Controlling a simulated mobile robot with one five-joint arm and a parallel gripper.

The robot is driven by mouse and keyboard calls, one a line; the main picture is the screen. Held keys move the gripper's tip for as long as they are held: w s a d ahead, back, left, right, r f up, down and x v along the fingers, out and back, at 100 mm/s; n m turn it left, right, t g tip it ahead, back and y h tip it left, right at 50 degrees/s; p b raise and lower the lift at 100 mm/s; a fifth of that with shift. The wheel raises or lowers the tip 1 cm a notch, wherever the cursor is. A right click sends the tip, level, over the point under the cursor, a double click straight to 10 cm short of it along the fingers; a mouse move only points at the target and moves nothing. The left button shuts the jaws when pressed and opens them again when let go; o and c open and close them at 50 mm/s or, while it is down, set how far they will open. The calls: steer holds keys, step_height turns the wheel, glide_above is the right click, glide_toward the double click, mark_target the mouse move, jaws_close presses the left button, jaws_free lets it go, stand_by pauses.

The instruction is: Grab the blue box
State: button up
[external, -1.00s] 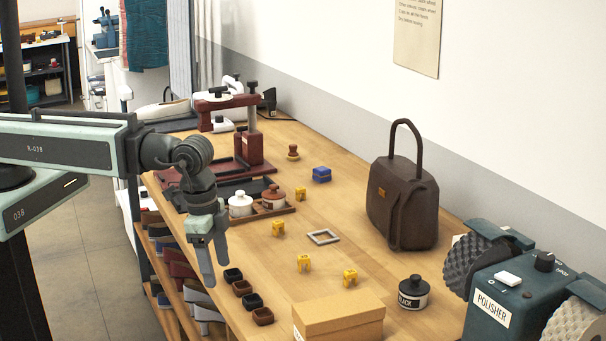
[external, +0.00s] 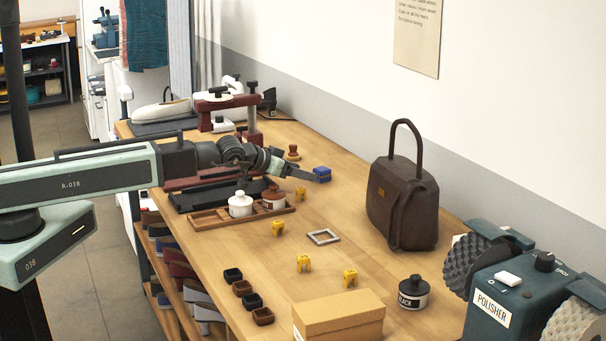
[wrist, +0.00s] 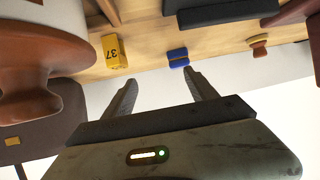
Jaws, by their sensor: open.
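The small blue box (external: 322,174) sits on the wooden bench, left of the brown handbag. My gripper (external: 312,177) is stretched out low over the bench, with its fingertips close to the box's left side in the external view. I cannot tell there whether they touch it. In the wrist view the blue box (wrist: 178,58) lies beyond the two spread fingertips of my gripper (wrist: 160,78), a little right of the middle between them. Nothing is held between the fingers.
A yellow clip marked 37 (wrist: 115,52) stands left of the box in the wrist view. A white jar (external: 240,205) and a brown-red jar (external: 273,198) stand in a wooden tray below my arm. The brown handbag (external: 404,205) stands to the right. A grey square frame (external: 323,237) lies nearer.

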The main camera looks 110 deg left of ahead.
mark_target(316, 171)
steer(key=shift+y, duration=0.5)
steer(key=a, duration=0.1)
steer(key=s+a, duration=0.2)
steer(key=shift+s+a+f, duration=0.15)
steer(key=shift+a+f, duration=0.1)
steer(key=shift+r, duration=0.1)
steer(key=b+x, duration=0.3)
steer(key=x, duration=0.5)
steer(key=shift+d, duration=0.2)
jaws_close()
step_height(316, 171, up, 10)
steer(key=p, duration=1)
